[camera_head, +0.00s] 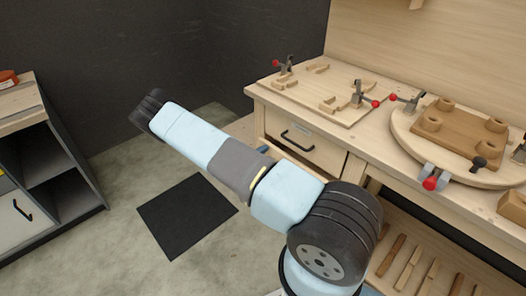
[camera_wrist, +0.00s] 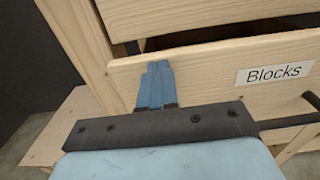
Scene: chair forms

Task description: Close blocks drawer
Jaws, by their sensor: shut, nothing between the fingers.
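The blocks drawer has a pale wood front (camera_head: 303,153) under the workbench top, with a black bar handle (camera_head: 298,139) and a small label. In the wrist view its front (camera_wrist: 205,80) fills the middle, with the "Blocks" label (camera_wrist: 275,73) at right and part of the handle (camera_wrist: 309,99) at the right edge. A dark gap shows above the front, so the drawer looks partly open. My gripper (camera_wrist: 159,66) is shut and empty, its blue fingers at the left part of the drawer front. I cannot tell whether they touch it. In the head view my arm mostly hides the gripper.
The workbench top (camera_head: 262,92) carries clamps, wood pieces and a round board (camera_head: 408,135). A lower shelf (camera_head: 398,247) holds several wood strips. A grey cabinet (camera_head: 72,160) stands at far left. A black mat (camera_head: 187,216) lies on open floor.

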